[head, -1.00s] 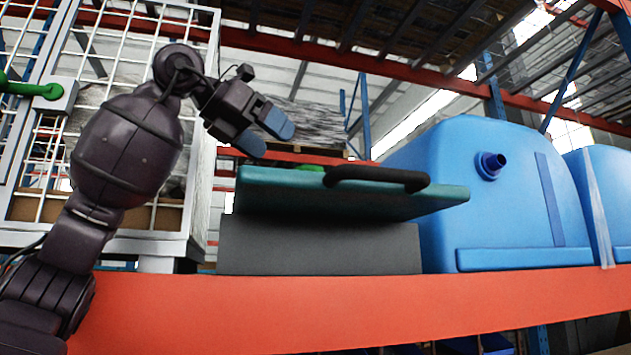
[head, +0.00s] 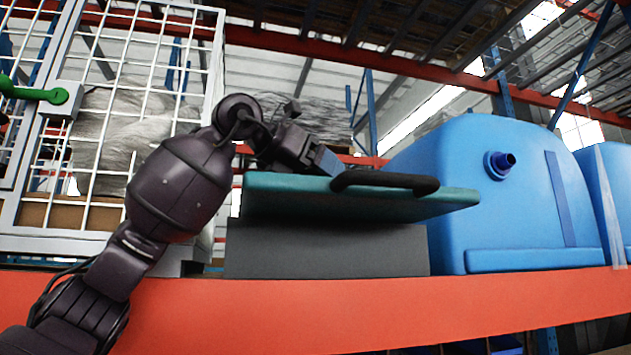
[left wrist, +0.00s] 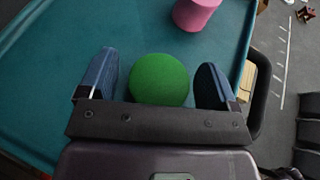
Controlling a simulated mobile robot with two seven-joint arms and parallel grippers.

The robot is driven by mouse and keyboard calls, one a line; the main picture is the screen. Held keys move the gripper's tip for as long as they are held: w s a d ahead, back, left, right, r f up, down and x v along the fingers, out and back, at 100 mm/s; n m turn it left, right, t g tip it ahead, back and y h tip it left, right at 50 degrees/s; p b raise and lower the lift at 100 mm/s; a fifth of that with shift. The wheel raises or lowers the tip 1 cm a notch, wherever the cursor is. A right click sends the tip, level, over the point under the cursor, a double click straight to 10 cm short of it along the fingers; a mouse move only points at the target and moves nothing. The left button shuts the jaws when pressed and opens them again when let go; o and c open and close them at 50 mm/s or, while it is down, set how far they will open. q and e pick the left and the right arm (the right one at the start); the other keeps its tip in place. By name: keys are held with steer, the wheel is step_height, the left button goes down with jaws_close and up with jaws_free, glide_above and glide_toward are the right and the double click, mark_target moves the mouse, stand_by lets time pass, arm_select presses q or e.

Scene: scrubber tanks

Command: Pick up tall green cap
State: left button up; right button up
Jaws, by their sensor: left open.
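The green cap (left wrist: 160,80) stands on the teal tray (left wrist: 60,55) in the left wrist view, seen from above as a round green top. My left gripper (left wrist: 156,82) is open, with one blue finger on each side of the cap and small gaps between. In the head view my left gripper (head: 322,160) reaches over the teal tray (head: 290,197) from the left, and the tray's rim hides its fingertips and the cap. My right gripper is in neither view.
A pink cylinder (left wrist: 196,12) stands on the tray beyond the green cap. A black handle (head: 385,182) runs along the tray's front edge. The tray rests on a grey block (head: 325,250) on the orange beam (head: 400,305). A blue tank (head: 480,200) stands to the right and a white cage (head: 60,225) to the left.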

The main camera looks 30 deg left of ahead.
arm_select(q)
steer(key=shift+s, duration=0.1)
steer(key=shift+c, duration=0.2)
steer(key=c, duration=1)
steer(key=shift+r, duration=0.15)
step_height(320, 180, up, 18)
steer(key=shift+f, duration=0.2)
